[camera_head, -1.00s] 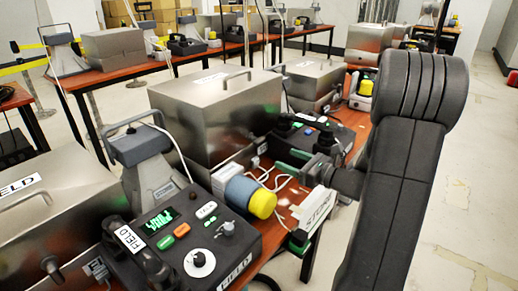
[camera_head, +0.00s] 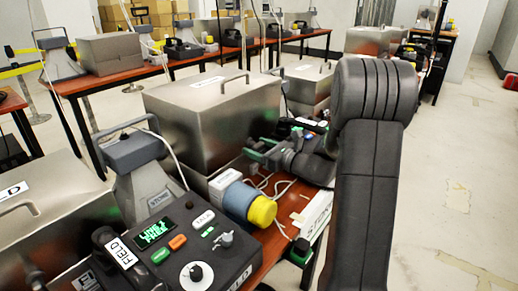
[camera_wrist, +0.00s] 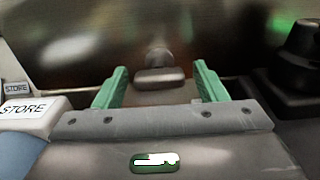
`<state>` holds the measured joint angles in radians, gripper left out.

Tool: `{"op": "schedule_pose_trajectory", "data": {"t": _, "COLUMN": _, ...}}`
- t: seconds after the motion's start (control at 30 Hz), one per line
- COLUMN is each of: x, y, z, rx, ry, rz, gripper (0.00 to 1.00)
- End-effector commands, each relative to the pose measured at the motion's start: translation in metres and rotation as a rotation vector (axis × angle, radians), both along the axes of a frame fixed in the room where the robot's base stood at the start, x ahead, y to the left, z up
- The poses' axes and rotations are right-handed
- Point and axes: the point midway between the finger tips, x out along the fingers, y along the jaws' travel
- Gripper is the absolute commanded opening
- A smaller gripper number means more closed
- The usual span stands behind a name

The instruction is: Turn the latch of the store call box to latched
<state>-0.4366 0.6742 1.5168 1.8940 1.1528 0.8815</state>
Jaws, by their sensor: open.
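The store call box is a steel box (camera_head: 205,120) with a lidded top and handle, in the middle of the head view. In the wrist view its blurred metal face (camera_wrist: 60,50) fills the upper part. The latch (camera_wrist: 160,76), a small dark metal bar on a round stem, lies crosswise in that picture. My gripper (camera_wrist: 158,88) is open, with one green finger on each side of the latch. I cannot tell whether either finger touches it. In the head view my gripper (camera_head: 258,150) is at the box's right side, and the latch is hidden there.
Labels reading STORE (camera_wrist: 22,108) are left of my gripper in the wrist view. A yellow-capped blue cylinder (camera_head: 250,203) and white cables lie below my gripper. A FIELD console (camera_head: 180,255) stands in front.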

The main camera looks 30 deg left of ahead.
Motion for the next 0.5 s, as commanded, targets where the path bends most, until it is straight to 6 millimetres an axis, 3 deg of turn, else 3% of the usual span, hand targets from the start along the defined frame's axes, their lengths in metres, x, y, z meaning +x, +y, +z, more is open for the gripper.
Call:
{"op": "schedule_pose_trajectory", "data": {"t": 0.03, "x": 0.0000, "y": -0.0002, "z": -0.0001, "rx": 0.000, "ry": 0.000, "rz": 0.000, "gripper": 0.64}}
{"op": "schedule_pose_trajectory", "data": {"t": 0.27, "x": -0.0001, "y": -0.0003, "z": -0.0002, "rx": 0.000, "ry": 0.000, "rz": 0.000, "gripper": 0.21}}
{"op": "schedule_pose_trajectory", "data": {"t": 0.5, "x": -0.0001, "y": -0.0004, "z": -0.0013, "rx": -0.002, "ry": -0.018, "rz": 0.000, "gripper": 0.21}}
